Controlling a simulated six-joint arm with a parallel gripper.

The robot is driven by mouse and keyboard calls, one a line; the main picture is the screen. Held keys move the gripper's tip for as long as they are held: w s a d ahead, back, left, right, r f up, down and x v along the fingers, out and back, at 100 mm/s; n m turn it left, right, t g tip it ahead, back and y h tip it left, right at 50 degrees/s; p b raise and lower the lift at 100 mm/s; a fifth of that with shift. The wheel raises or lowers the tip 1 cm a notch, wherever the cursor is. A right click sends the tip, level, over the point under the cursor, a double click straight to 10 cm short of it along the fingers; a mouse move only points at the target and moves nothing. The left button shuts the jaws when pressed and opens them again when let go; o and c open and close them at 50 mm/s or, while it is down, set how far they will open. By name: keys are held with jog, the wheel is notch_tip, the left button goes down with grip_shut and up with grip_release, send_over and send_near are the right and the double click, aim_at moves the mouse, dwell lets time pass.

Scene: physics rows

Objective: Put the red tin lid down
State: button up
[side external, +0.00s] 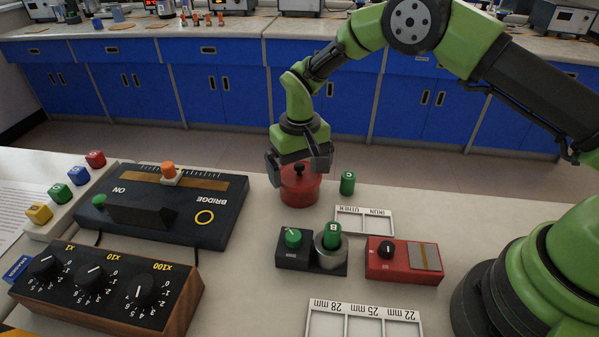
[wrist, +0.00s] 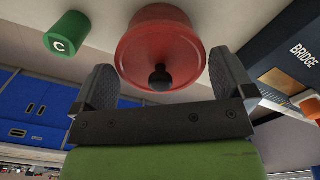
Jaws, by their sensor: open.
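The red tin lid (wrist: 160,40) is round with a black knob (wrist: 160,79) at its centre. In the side external view the red tin (side external: 300,190) stands upright on the table with the lid (side external: 291,174) on its top; the seam between them is too small to judge. My gripper (side external: 300,168) is open above the tin, pointing down, with its fingers to either side of the knob. In the wrist view my gripper's fingers (wrist: 160,85) stand apart, with a gap around the knob.
A green cylinder marked C (side external: 347,183) stands just right of the tin. A white sorting tray (side external: 364,234), a dark holder with green cylinder B (side external: 332,236) and a red box (side external: 404,274) lie nearer. The black bridge box (side external: 215,195) is at left.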

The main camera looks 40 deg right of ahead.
jog(key=c, duration=0.6)
jog(key=shift+r, duration=0.15)
